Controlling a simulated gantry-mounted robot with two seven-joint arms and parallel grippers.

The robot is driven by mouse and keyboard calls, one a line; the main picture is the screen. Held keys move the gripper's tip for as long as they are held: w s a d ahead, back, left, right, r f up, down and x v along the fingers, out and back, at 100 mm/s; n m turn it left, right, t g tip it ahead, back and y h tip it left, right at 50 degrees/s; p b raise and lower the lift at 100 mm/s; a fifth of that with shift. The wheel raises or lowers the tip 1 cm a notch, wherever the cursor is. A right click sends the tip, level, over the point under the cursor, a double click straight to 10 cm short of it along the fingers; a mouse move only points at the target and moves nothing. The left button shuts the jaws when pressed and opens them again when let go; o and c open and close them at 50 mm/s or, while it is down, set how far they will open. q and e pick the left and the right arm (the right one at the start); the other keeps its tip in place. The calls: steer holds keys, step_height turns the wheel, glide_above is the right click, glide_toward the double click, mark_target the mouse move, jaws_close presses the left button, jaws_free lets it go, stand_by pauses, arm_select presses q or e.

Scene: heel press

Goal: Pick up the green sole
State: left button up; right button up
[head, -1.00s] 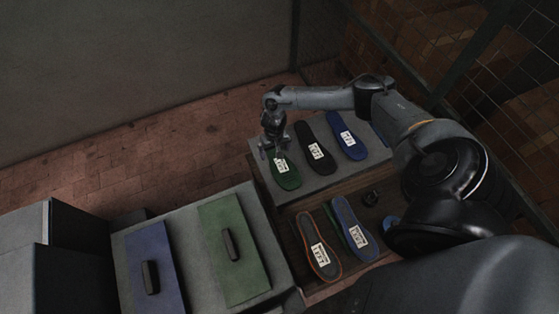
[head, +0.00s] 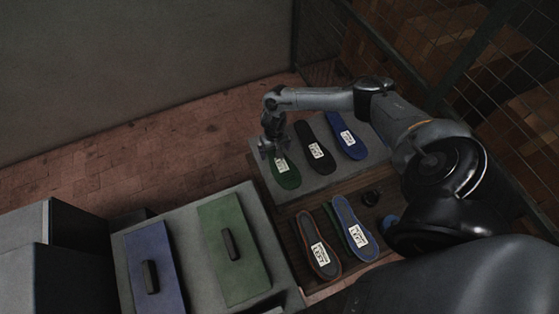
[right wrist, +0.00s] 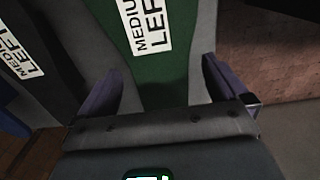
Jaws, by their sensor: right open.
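The green sole (head: 285,173) lies on a grey board, at the left end of a row of soles, with a white label on it. In the right wrist view the green sole (right wrist: 162,72) passes between my two fingers, its label reading "MEDIUM LEFT" partly cut off. My right gripper (head: 273,150) is open over the far end of the green sole. In the right wrist view my right gripper (right wrist: 160,85) has one finger on each side of the sole. Whether the fingers touch it cannot be told. My left gripper is not in view.
A black sole (head: 315,148) lies close beside the green one, then a blue sole (head: 346,136). Nearer are an orange-edged sole (head: 319,245) and a blue-edged sole (head: 354,229).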

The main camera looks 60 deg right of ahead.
steer(key=shift+c, duration=0.3)
steer(key=c, duration=1)
steer(key=shift+r, duration=0.1)
